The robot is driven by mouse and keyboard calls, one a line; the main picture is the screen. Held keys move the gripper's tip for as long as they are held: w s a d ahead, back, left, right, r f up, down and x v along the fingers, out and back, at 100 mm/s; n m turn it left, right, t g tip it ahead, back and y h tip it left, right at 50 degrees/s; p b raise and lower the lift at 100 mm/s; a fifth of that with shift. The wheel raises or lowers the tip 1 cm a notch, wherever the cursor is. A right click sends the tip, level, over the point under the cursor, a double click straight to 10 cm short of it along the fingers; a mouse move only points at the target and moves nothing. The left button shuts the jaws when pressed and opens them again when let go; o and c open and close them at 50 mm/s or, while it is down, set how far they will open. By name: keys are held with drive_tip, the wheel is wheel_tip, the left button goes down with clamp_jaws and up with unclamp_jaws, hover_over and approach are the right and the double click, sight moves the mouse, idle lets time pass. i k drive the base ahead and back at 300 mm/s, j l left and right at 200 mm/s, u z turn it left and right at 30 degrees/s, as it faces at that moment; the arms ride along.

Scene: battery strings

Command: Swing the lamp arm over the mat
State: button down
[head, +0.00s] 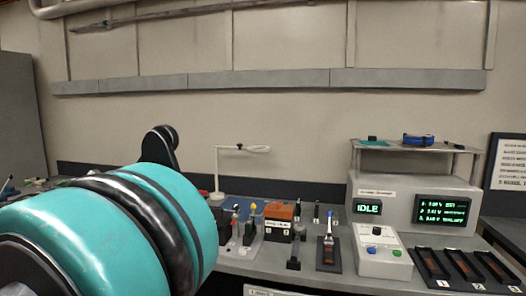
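A thin white lamp stands at the back of the bench, with an upright post (217,172) on a small round base. Its lamp arm (229,148) reaches to the right from the top of the post, with a small dark knob on it, and ends in a flat oval head (257,149). A blue surface (238,204), possibly the mat, shows below and right of the post, partly hidden by tools and my arm. I cannot tell exactly what lies under the lamp head. My teal and black arm fills the lower left; my gripper is not in view.
An orange-topped box (279,212) and several small upright tools stand below the lamp. A grey tester (408,206) reading IDLE, a white button box (382,253) and a slotted black tray (466,268) are at right. Air above the bench's middle is clear.

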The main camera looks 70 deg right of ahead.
sight(252, 149)
drive_tip(key=j+z, duration=0.1)
drive_tip(key=z, duration=0.35)
drive_tip(key=k+z, duration=0.15)
drive_tip(key=z, duration=0.3)
drive_tip(key=k+z, duration=0.1)
drive_tip(key=z, duration=1.45)
